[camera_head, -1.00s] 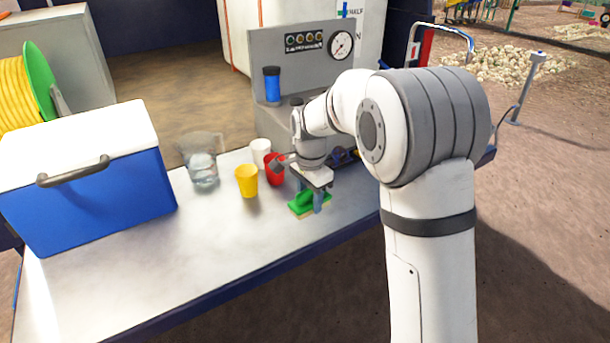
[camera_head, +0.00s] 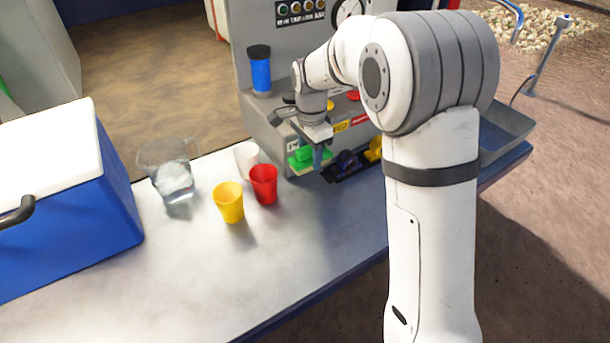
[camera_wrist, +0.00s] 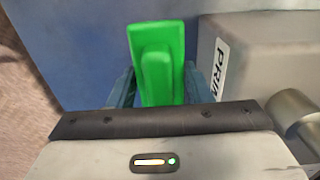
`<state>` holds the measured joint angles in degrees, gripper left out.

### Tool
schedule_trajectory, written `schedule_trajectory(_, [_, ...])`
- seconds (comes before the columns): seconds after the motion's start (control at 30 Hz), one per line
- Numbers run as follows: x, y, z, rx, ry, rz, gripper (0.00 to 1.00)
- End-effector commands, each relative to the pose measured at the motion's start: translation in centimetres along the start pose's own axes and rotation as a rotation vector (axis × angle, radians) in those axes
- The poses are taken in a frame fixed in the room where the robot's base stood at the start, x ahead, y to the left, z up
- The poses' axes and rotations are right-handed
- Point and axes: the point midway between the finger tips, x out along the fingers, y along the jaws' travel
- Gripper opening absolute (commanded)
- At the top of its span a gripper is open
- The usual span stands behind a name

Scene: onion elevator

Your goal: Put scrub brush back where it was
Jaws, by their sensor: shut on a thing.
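The scrub brush (camera_head: 303,158) has a green body and handle. My gripper (camera_head: 318,156) is shut on it and holds it in front of the lower part of the grey machine at the back of the table. In the wrist view the green brush (camera_wrist: 158,62) stands between my fingers, and the fingers are partly hidden behind the wrist plate. The bristles are hidden in the wrist view. I cannot tell whether the brush touches the machine or the table.
A red cup (camera_head: 264,184), a yellow cup (camera_head: 229,202), a white cup (camera_head: 246,158) and a clear pitcher (camera_head: 172,180) stand left of the brush. A dark tray (camera_head: 347,170) is at its right. A blue cooler (camera_head: 100,220) is far left. The front table is clear.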

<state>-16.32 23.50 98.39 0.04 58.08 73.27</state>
Motion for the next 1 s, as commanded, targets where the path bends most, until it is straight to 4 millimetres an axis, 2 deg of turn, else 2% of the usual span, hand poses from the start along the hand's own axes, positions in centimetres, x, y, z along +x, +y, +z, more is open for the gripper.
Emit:
schedule_trajectory(0.1, [2.5, 0.0, 0.3, -0.007, -0.001, 0.005, 0.24])
schedule_trajectory(0.2, [4.0, 0.0, 0.5, -0.01, -0.001, 0.003, 0.24])
schedule_trajectory(0.43, [5.9, -0.1, 0.6, -0.013, -0.001, 0.002, 0.24])
schedule_trajectory(0.6, [8.3, -0.1, 0.7, -0.014, -0.001, 0.003, 0.24])
schedule_trajectory(0.97, [9.0, -0.2, 0.7, -0.014, 0.0, 0.0, 0.24])
schedule_trajectory(1.0, [9.0, -0.2, 0.7, -0.015, 0.0, 0.0, 0.46])
